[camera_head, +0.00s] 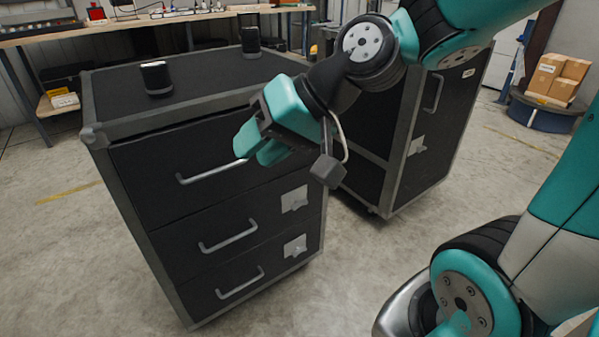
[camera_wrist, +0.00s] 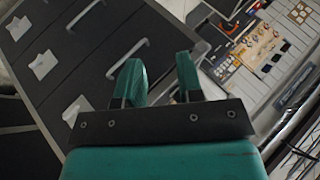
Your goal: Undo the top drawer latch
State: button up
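The black cabinet (camera_head: 130,165) has three drawers with grey bar handles. The top drawer handle (camera_head: 210,172) also shows in the wrist view (camera_wrist: 128,58), beside the left finger. My gripper (camera_head: 257,149) is in front of the top drawer, near the right end of that handle. Its two teal fingers stand apart with nothing between them in the wrist view (camera_wrist: 159,70). The top drawer latch (camera_wrist: 76,110), a pale plate, is left of the fingers in the wrist view; my gripper and wrist hide it in the head view. The middle latch (camera_head: 294,199) and bottom latch (camera_head: 295,245) are visible.
A second black cabinet (camera_head: 435,125) stands close on the right. Two small dark objects (camera_head: 156,78) (camera_head: 250,40) stand on the first cabinet. A workbench (camera_head: 130,22) runs behind. Cardboard boxes (camera_head: 556,78) are at the far right. The floor at left and front is clear.

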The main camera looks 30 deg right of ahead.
jog(key=w+d+f+m+t+h+b, duration=0.1)
jog(key=w+d+f+m+t+b, duration=0.65)
jog(key=d+f+b, duration=0.4)
jog(key=d+f+m+t+h+b, duration=0.6)
jog(key=d+m+b, duration=0.3)
jog(key=d+b, duration=0.4)
jog(key=shift+g, duration=0.65)
jog(key=w+p, duration=0.3)
jog(key=w, duration=0.2)
jog(key=w+p, duration=0.3)
jog(key=w, duration=0.3)
jog(key=w+a+p, duration=0.1)
jog(key=w+p, duration=0.3)
jog(key=w, duration=0.2)
jog(key=shift+w+a+f, duration=0.1)
jog(key=shift+w+f, duration=0.15)
grip_shut()
